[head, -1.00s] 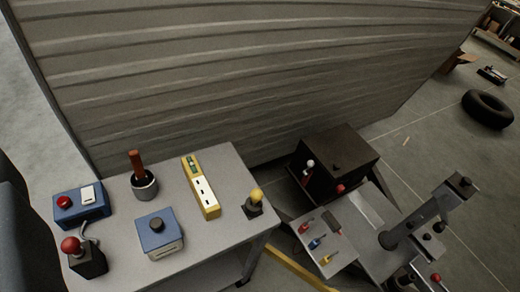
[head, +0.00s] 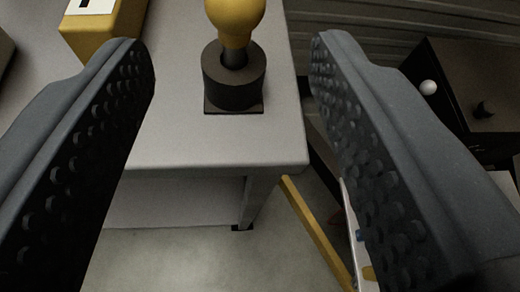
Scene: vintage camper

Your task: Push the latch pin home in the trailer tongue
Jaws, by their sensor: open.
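My gripper (head: 233,48) is open and empty, with one dark, studded finger at the left and one at the right. Between the fingers, farther off, a yellow ball knob (head: 235,15) stands upright on a short dark stem in a round black base (head: 234,75). The base sits on a thin square plate near the corner of the grey table (head: 200,150). No finger appears to touch the knob. I cannot make out a latch pin or the trailer tongue for sure in this view.
A yellow block (head: 105,35) with a white panel stands on the table at the upper left. A black box (head: 480,90) with a white ball knob (head: 428,88) is at the right, beside the ribbed wall. A yellow bar (head: 318,235) slants below the table edge.

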